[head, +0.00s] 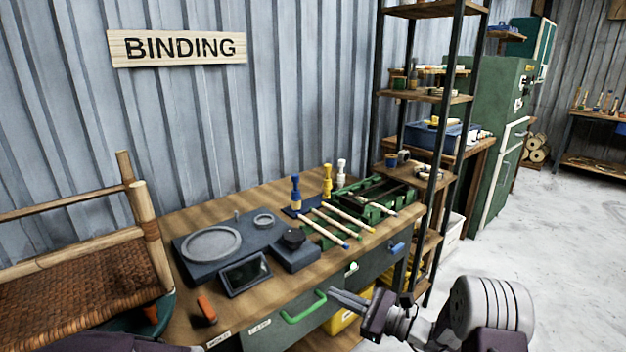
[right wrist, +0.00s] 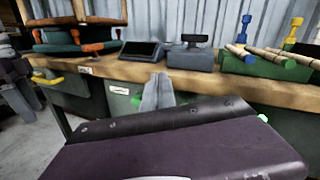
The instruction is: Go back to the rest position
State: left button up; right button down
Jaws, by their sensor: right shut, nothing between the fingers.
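My right gripper (head: 338,298) is in front of the workbench, beside the green drawer handle (head: 303,306). Its fingers are together and empty. In the right wrist view the closed fingers (right wrist: 157,90) point at the bench front, just below the wooden top's edge. I see no contact with the bench, but the exact gap is hard to tell.
The workbench (head: 262,291) carries a dark device with a round plate (head: 211,244), a small screen (head: 245,273) and a green rack (head: 372,203) with rods. A woven rattan seat (head: 75,277) stands left. A shelf (head: 432,97) stands right of the bench. Floor at right is clear.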

jog(key=s+a+r+n+g, duration=0.2)
jog(key=s+a+n+g, duration=0.3)
jog(key=s+a, duration=0.15)
jog(key=s+f+n+g+h, duration=0.2)
jog(key=s+n+g+h, duration=0.1)
jog(key=s, duration=0.4)
jog(key=s+f+n+g+h, duration=0.2)
jog(key=s+n+g, duration=0.15)
jog(key=s, duration=0.45)
jog(key=s+d+f+n+t+h, duration=0.1)
jog(key=s+d+f+n+h, duration=0.1)
jog(key=d+f+n+h, duration=0.45)
jog(key=s+d+f+n+t+h, duration=0.1)
jog(key=s+d+f+n+h, duration=0.2)
jog(key=d, duration=0.7)
notch_tip(320, 180, up, 23)
jog(key=w+p, duration=0.2)
jog(key=p, duration=1.9)
jog(key=shift+w+f+t+h, duration=0.2)
jog(key=shift+w+t+h, duration=0.1)
jog(key=shift+t+h, duration=0.15)
